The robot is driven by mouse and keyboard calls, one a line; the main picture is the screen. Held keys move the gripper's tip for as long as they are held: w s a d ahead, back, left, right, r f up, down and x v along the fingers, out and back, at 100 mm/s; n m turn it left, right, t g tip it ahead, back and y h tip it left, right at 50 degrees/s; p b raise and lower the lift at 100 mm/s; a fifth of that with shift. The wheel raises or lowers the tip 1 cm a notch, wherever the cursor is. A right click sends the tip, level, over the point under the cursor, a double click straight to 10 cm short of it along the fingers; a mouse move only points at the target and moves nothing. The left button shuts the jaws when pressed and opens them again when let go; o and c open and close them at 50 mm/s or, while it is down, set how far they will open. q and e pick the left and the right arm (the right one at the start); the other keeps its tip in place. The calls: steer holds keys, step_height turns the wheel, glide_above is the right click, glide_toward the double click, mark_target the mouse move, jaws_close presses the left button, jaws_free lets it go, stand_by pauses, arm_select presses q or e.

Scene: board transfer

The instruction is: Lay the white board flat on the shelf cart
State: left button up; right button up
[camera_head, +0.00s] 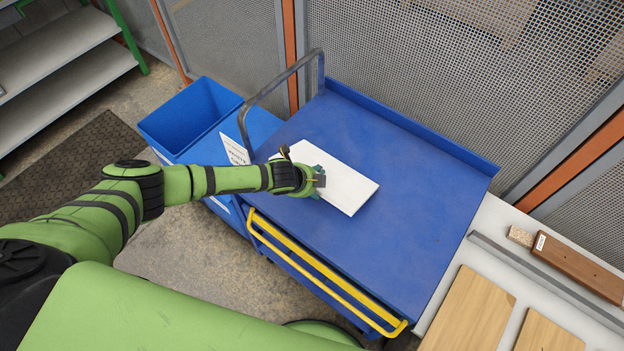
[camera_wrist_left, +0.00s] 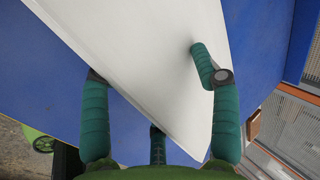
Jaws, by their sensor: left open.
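The white board (camera_head: 348,184) appears to lie flat on the blue top of the shelf cart (camera_head: 420,190), toward its left side. It also fills the middle of the left wrist view (camera_wrist_left: 150,50). My left gripper (camera_head: 319,181) is at the board's near edge, its fingers apart. In the left wrist view, one green finger (camera_wrist_left: 225,105) reaches over the board's face, and the other fingers are at its edge. Whether any finger still touches the board is unclear. The gripper hides part of the board's near edge. My right gripper is in neither view.
A blue bin (camera_head: 195,115) and a white sign (camera_head: 235,150) stand left of the cart. The cart has a grey handle (camera_head: 285,80) and a yellow rail (camera_head: 325,270). A white table (camera_head: 490,240) with wooden boards is at right. The cart's right half is clear.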

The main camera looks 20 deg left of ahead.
arm_select(q)
steer(key=shift+s+a+f+g, duration=0.2)
steer(key=shift+s+f+g, duration=0.2)
steer(key=shift+s+f, duration=0.15)
steer(key=shift+s+a+r+p, duration=0.15)
steer(key=shift+r+p, duration=0.1)
steer(key=shift+p, duration=0.15)
steer(key=shift+s+a+r+p, duration=0.2)
steer(key=shift+s+a+p, duration=0.05)
steer(key=shift+s+p, duration=0.45)
steer(key=shift+s+a+r, duration=0.25)
steer(key=shift+s, duration=0.15)
steer(key=shift+s+a+r, duration=0.15)
steer(key=shift+s+r, duration=0.05)
steer(key=shift+s, duration=0.25)
steer(key=shift+s+a+r, duration=0.15)
steer(key=shift+s+r, duration=0.05)
steer(key=shift+s, duration=0.25)
steer(key=shift+s+a+r, duration=0.2)
steer(key=shift+s+r, duration=0.1)
steer(key=shift+s, duration=0.05)
